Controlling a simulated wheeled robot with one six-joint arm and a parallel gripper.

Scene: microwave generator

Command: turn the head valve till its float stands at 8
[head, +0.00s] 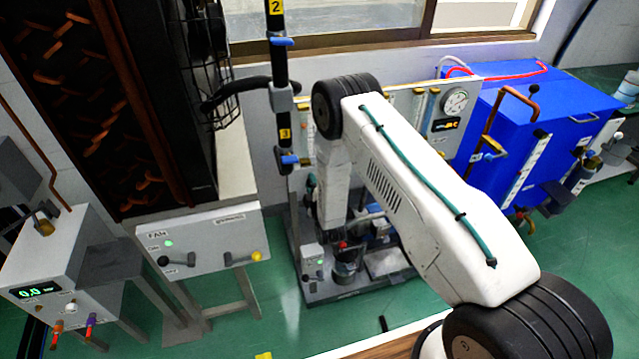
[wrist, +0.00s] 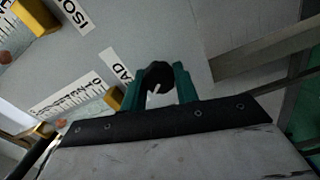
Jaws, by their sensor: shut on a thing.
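In the wrist view my gripper (wrist: 158,88) has its two teal fingers on either side of a round black knob (wrist: 157,72) with a white pointer line, and is shut on it. The knob sits on a grey panel (wrist: 185,40) beside a label ending in "AD" (wrist: 117,66), so it appears to be the head valve. A white scale (wrist: 80,102) with a yellow end block (wrist: 112,98) lies to its left. Its numbers are too small to read, and I cannot tell the float's height. In the head view my white arm hides most of the panel and the knob.
A second label, "ISO" (wrist: 73,12), and another yellow block (wrist: 36,15) are at the wrist view's upper left. In the head view a blue tank (head: 540,125) stands right, a fan control box (head: 205,245) left, and a pump rig (head: 345,265) below the panel.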

